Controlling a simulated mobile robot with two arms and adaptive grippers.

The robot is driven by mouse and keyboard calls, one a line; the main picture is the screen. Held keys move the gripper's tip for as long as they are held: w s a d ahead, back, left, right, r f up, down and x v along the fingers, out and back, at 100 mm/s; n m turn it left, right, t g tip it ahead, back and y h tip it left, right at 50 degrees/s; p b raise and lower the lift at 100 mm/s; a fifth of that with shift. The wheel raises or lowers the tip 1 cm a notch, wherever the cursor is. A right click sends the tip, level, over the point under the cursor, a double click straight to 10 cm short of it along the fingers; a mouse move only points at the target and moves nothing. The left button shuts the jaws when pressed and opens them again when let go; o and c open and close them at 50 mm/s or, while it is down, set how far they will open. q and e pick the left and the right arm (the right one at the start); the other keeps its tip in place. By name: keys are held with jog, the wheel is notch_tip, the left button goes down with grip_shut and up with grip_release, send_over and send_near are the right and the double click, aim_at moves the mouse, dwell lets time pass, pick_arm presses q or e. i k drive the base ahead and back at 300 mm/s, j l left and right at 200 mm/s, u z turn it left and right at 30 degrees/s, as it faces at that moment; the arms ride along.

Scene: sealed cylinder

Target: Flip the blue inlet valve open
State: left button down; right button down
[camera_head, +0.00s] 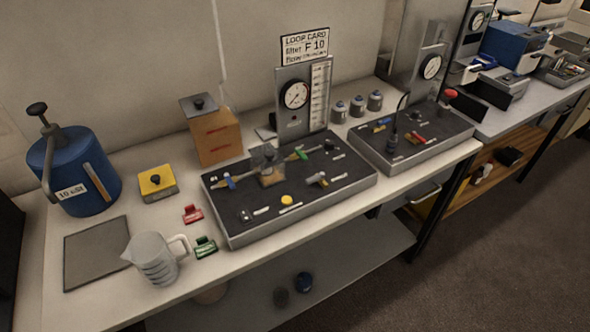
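The blue inlet valve (229,181) is a small blue handle on a metal pipe, near the left end of the dark panel (250,234) on the bench. The pipe runs toward a clear block with a tan base (271,175) at the panel's middle. A green valve handle (302,153) sits on the pipe to the right of that block. The blue handle is too small to tell clearly whether it lies along or across the pipe. Neither of my grippers is in view.
A gauge stand (295,95) rises behind the panel. Red (192,214) and green (204,246) tags lie beside the panel. A second panel (410,135) stands right.

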aim_at(230, 182)
jog(key=i+u, duration=0.1)
jog(key=u, duration=0.2)
jog(key=i+u, duration=0.15)
jog(key=u, duration=0.2)
jog(key=k+j+u, duration=0.1)
jog(key=j, duration=0.2)
jog(key=k+j+u, duration=0.1)
jog(key=j, duration=0.2)
jog(key=k+j+u, duration=0.15)
jog(key=j, duration=0.15)
jog(key=i, duration=0.05)
